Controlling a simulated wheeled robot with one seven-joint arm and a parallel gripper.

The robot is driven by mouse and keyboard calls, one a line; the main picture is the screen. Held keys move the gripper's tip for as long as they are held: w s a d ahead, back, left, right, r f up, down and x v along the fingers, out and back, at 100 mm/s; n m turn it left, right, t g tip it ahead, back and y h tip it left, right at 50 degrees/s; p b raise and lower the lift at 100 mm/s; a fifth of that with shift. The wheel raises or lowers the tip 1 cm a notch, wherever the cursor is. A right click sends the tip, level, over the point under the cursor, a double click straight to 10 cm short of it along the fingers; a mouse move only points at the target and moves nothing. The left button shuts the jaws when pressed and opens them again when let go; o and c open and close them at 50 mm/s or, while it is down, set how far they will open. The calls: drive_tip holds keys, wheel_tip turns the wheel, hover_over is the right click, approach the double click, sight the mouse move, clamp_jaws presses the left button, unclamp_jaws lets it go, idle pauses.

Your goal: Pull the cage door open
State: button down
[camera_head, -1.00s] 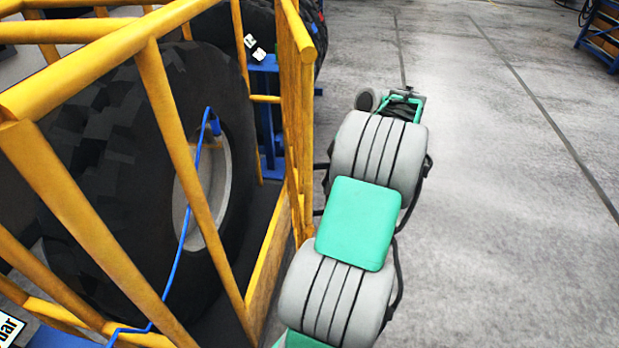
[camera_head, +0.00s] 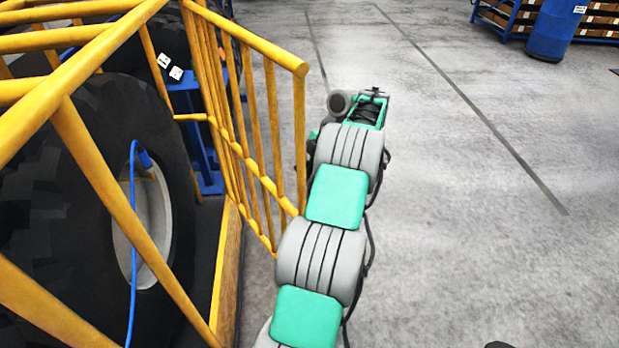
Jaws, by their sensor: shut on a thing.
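The cage door (camera_head: 256,130) is a yellow barred panel. It stands swung out from the yellow cage, with a gap along its free side, so it is partly open. My gripper (camera_head: 312,146) is at the door's free end post, on the near right side. It is shut on the door there, though my arm hides most of the jaws and the exact grip point. The yellow cage frame (camera_head: 105,180) surrounds a large black tyre (camera_head: 50,210) with a pale rim.
A blue hose (camera_head: 132,240) hangs in front of the tyre. Bare grey concrete floor (camera_head: 470,200) lies open to the right. A blue barrel (camera_head: 556,28) and a blue rack with boxes (camera_head: 510,15) stand at the far right.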

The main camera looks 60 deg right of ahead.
idle(0.3)
drive_tip(key=c, duration=1.4)
unclamp_jaws()
drive_tip(key=shift+o, duration=0.2)
